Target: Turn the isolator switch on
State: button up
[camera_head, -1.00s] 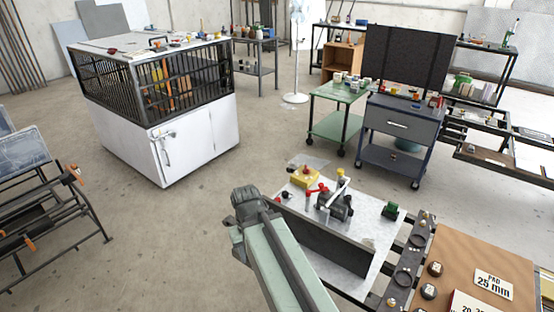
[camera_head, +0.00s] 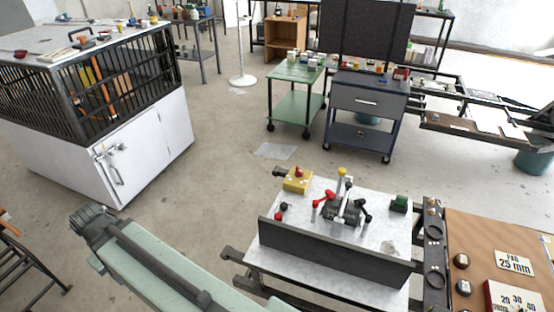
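A yellow box with a red knob (camera_head: 297,180), which looks like the isolator switch, sits at the far left corner of a light-topped bench (camera_head: 330,283). A dark part sticks out from its left side. The knob is too small to tell which way it is turned. My pale green arm (camera_head: 150,262) reaches in from the bottom edge to the left of the bench and ends in view at a dark joint. The arm is apart from the yellow box. My gripper's fingers do not show.
A dark upright plate (camera_head: 335,254) runs along the bench's near side. Red-, yellow- and black-knobbed levers (camera_head: 342,208) stand right of the yellow box, with a green part (camera_head: 399,204) beyond. A white barred cabinet (camera_head: 95,160) stands left. Open floor (camera_head: 215,195) lies between.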

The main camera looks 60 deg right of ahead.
aim_at(299, 173)
jog(key=z, duration=0.4)
jog(key=i, duration=1.1)
jog(key=z, duration=0.8)
jog(key=k, duration=0.65)
jog(key=z, duration=0.2)
jog(key=i, duration=0.65)
